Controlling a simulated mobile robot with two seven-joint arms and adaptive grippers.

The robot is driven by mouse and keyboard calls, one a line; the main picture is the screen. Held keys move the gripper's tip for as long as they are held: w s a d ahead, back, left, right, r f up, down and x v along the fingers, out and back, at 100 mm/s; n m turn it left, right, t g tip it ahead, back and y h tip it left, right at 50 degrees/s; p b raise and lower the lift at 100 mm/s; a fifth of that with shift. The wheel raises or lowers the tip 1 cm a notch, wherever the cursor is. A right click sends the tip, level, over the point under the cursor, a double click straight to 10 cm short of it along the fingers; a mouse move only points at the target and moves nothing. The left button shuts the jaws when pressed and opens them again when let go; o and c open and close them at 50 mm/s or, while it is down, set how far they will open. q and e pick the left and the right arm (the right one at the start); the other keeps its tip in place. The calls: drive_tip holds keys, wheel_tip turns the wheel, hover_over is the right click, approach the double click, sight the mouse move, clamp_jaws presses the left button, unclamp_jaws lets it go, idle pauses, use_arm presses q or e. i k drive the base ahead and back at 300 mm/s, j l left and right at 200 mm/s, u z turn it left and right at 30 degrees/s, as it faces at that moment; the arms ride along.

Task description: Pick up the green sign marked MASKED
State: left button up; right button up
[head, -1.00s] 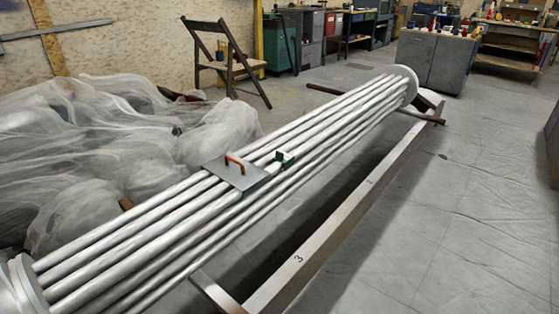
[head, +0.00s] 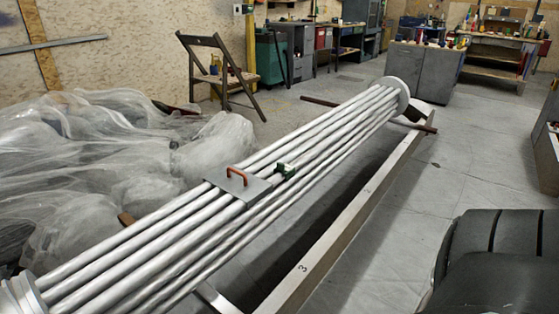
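A small green block with a pale part (head: 285,169) rests on the bundle of silver pipes in the middle of the head view. It is the green thing nearest to me, and any marking on it is too small to read. Neither gripper is in view. A dark, rounded part, apparently my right arm, fills the bottom right corner, well apart from the green block.
The pipe bundle (head: 150,254) runs diagonally, with a long metal beam (head: 345,218) marked 3 beside it. Sheeted heaps (head: 75,180) lie left. A folding chair (head: 215,75) and a workbench (head: 424,68) stand behind. The floor right of the beam is open.

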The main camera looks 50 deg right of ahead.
sight(289, 170)
drive_tip(key=l+u, duration=0.25)
drive_tip(key=u, duration=0.2)
drive_tip(key=k+l+u, duration=0.1)
drive_tip(key=l+u, duration=0.15)
drive_tip(key=u, duration=0.25)
drive_tip(key=l+u, duration=0.2)
drive_tip(key=u, duration=0.25)
drive_tip(key=k+l+u, duration=0.2)
drive_tip(key=u, duration=0.25)
drive_tip(key=k+l+u, duration=0.2)
drive_tip(key=u, duration=0.2)
drive_tip(key=k+u, duration=0.3)
drive_tip(key=u, duration=0.15)
drive_tip(key=k+l+z, duration=0.2)
drive_tip(key=k+z, duration=0.15)
drive_tip(key=k+l+z, duration=0.3)
drive_tip(key=k, duration=0.25)
drive_tip(key=k+l+z, duration=0.15)
drive_tip(key=z, duration=0.35)
drive_tip(key=k+l+z, duration=0.15)
drive_tip(key=z, duration=0.3)
drive_tip(key=k+l+z, duration=0.1)
drive_tip(key=l+z, duration=0.25)
drive_tip(key=z, duration=0.15)
